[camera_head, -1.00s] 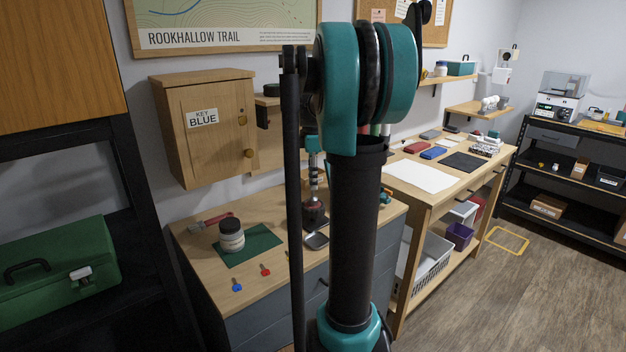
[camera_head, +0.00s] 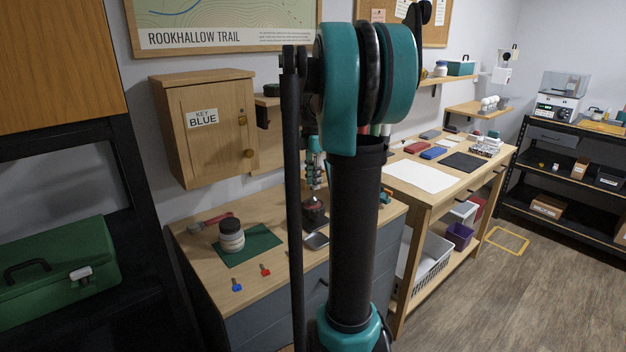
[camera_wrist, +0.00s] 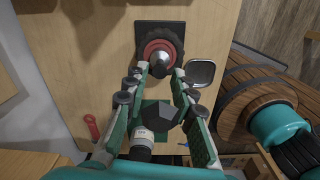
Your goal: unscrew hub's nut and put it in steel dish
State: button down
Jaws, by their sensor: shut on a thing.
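My gripper (camera_wrist: 161,70) points down over the hub (camera_wrist: 159,49), a dark wheel with a red ring on a black square base. Its fingertips are on either side of the silver piece at the hub's centre, and they are shut on the nut (camera_wrist: 160,68). The nut is partly hidden by the fingers. In the head view my gripper (camera_head: 314,188) stands right above the hub (camera_head: 315,214), and the nut cannot be made out. The steel dish (camera_wrist: 201,73) lies empty beside the hub; it also shows in the head view (camera_head: 316,241), partly behind my arm.
A jar (camera_head: 231,235) stands on a green mat (camera_head: 262,243). A red-handled tool (camera_head: 210,221) lies behind it. A blue key-like piece (camera_head: 236,285) and a red one (camera_head: 265,270) lie near the front edge. A wooden cabinet (camera_head: 205,150) hangs above the bench.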

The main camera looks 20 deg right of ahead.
jog(key=shift+n, duration=0.4)
jog(key=shift+n, duration=1.3)
jog(key=shift+n, duration=1.2)
jog(key=shift+n, duration=1.5)
